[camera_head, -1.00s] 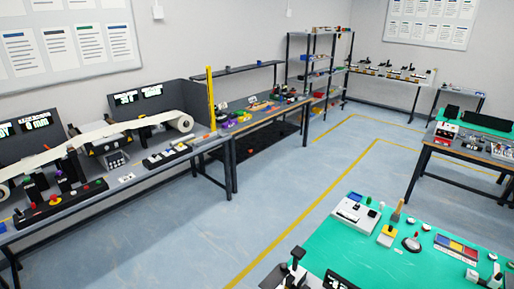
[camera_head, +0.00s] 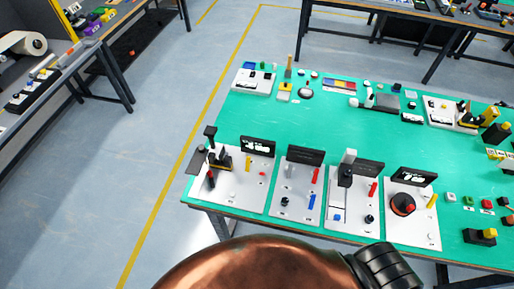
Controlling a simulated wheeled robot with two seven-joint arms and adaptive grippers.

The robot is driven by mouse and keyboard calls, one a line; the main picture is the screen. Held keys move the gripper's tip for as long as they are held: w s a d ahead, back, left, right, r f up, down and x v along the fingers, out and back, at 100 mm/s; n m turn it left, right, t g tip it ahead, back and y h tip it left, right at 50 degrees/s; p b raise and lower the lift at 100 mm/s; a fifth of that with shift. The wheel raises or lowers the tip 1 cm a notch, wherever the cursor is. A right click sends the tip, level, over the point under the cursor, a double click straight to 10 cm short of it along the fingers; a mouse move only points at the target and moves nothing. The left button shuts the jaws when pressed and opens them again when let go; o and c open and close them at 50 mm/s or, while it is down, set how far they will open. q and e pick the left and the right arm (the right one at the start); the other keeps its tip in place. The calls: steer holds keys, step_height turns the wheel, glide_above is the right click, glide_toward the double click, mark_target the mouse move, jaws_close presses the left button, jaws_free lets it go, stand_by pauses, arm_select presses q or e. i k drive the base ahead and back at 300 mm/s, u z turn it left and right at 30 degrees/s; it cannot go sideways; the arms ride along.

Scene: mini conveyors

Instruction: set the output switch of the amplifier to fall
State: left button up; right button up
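Four white panels stand in a row along the near edge of the green-topped table, each with a small black display: the left panel (camera_head: 232,193), the second panel (camera_head: 285,182), the third panel (camera_head: 345,222) and the right panel (camera_head: 420,232). They carry small levers and knobs, among them a red lever on the second panel and a large dark knob with a red part on the right panel. I cannot tell which device is the amplifier, and no output switch or its labels can be read. Neither gripper is in view.
The green table (camera_head: 300,125) holds more devices at its back and right, including a white box (camera_head: 246,82), a grey unit (camera_head: 380,102) and small coloured buttons at right. A copper-coloured part of mine covers the bottom middle. Floor is open at left.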

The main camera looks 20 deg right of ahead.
mark_target(290, 166)
steer(key=u, duration=0.75)
steer(key=k, duration=1.8)
steer(key=z, duration=0.7)
